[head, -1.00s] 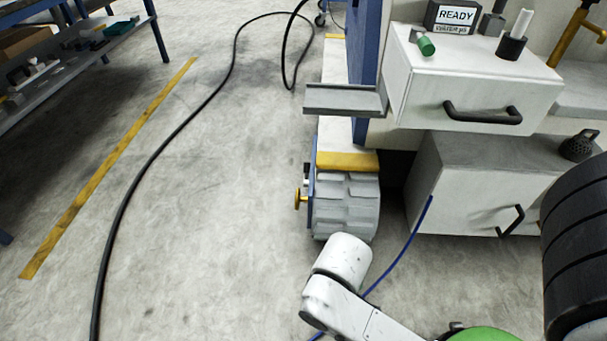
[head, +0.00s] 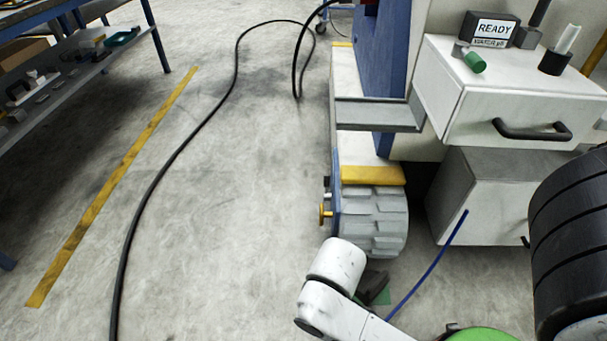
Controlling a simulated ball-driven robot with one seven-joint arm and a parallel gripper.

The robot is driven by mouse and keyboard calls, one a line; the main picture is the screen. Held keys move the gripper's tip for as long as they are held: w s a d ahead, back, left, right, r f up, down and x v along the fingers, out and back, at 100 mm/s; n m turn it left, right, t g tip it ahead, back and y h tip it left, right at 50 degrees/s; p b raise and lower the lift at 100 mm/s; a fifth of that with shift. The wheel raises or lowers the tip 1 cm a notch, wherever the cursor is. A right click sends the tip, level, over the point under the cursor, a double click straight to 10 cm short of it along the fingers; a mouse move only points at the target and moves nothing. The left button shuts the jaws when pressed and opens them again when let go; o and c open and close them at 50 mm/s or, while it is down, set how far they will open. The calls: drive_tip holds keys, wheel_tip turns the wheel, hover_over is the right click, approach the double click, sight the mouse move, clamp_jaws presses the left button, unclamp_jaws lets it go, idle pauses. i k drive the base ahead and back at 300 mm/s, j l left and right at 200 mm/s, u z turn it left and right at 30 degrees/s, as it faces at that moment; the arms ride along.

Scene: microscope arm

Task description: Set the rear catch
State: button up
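No part here can be surely told as the rear catch. A small yellow knob (head: 325,213) sticks out from the left side of a blue plate (head: 337,205) low on the machine. A small dark part sits just above the knob. Beside the plate is a grey ribbed block (head: 376,222) with a yellow bar (head: 372,175) on top. My white arm reaches up from the bottom edge and ends in view just below the block. My gripper's fingers cannot be made out.
A grey ledge (head: 378,114) juts left above the block. White drawer units (head: 510,85) with a READY box (head: 490,28) stand at right. A blue cable (head: 430,265) and a dark shape with green (head: 374,287) lie near my arm. Open floor at left holds a black hose (head: 165,170).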

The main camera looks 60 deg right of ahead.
sight(327, 187)
drive_tip(key=i+j, duration=0.1)
drive_tip(key=i, duration=1.8)
drive_tip(key=i+j+z, duration=0.2)
drive_tip(key=i+z, duration=0.2)
drive_tip(key=i, duration=0.15)
drive_tip(key=i+j+z, duration=0.45)
drive_tip(key=i+l+z, duration=0.1)
drive_tip(key=z, duration=1.45)
